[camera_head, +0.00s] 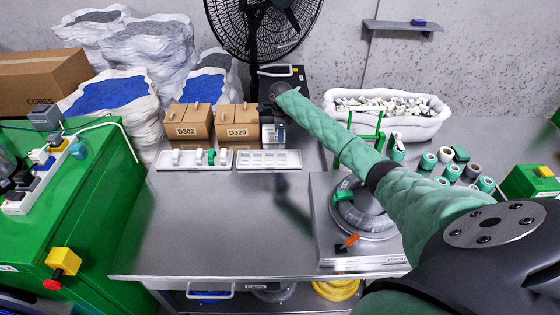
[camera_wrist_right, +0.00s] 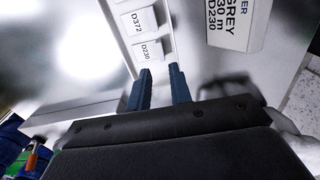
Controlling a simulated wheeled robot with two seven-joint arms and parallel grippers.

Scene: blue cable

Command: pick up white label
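White labels lie in a white tray (camera_head: 247,167) on the steel table. In the right wrist view, two white labels show, one printed D372 (camera_wrist_right: 134,21) and one printed D230 (camera_wrist_right: 148,50). My right gripper (camera_wrist_right: 162,78) has two dark blue fingers with a gap between them. The fingertips are just below the D230 label in that picture, with nothing seen held. In the head view my right arm reaches over the table to behind the tray, and its fingers are hard to make out there. My left gripper is not in view.
A larger white printed piece reading GREY 30 m D230 (camera_wrist_right: 235,22) is right of the fingers. Cardboard boxes marked D302 (camera_head: 187,130) and D320 (camera_head: 238,131) stand behind the trays. A cable coil (camera_head: 362,213) lies right. The table's front left is clear.

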